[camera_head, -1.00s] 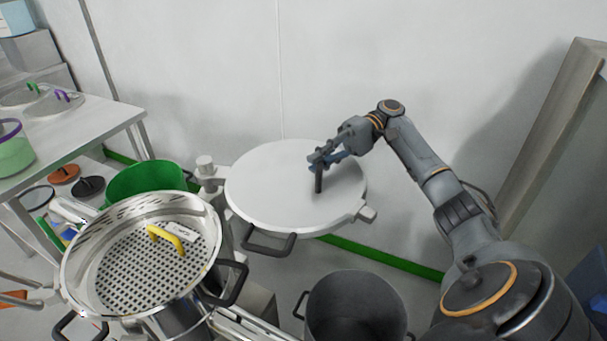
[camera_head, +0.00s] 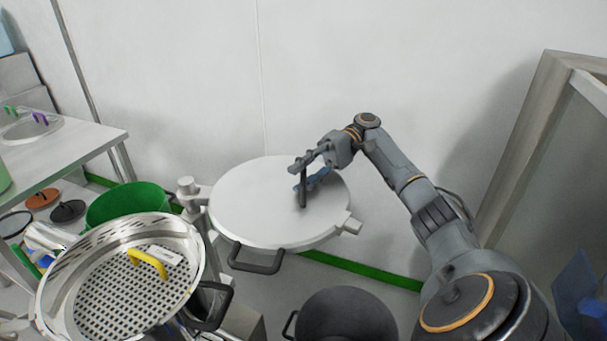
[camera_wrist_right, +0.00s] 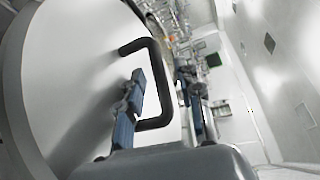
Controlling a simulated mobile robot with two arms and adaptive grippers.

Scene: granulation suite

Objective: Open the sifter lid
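The sifter lid (camera_head: 255,205) is a round white disc with black handles. It is swung out to the right of the sifter (camera_head: 60,285) on a post-like hinge (camera_head: 188,190). The steel sifter's perforated screen (camera_head: 125,295) with a yellow handle is uncovered. My right gripper (camera_head: 308,172) is over the lid, at the upright black handle (camera_head: 303,190). Its fingers are spread apart. In the right wrist view the handle (camera_wrist_right: 168,85) stands between the parted blue-padded fingers (camera_wrist_right: 162,108). My left gripper is not in view.
A dark pot (camera_head: 345,315) stands below and right of the lid. A green bin (camera_head: 128,203) is behind the sifter. A table (camera_head: 85,140) is at the left, a white wall behind, and a framed door or panel (camera_head: 515,150) at the right.

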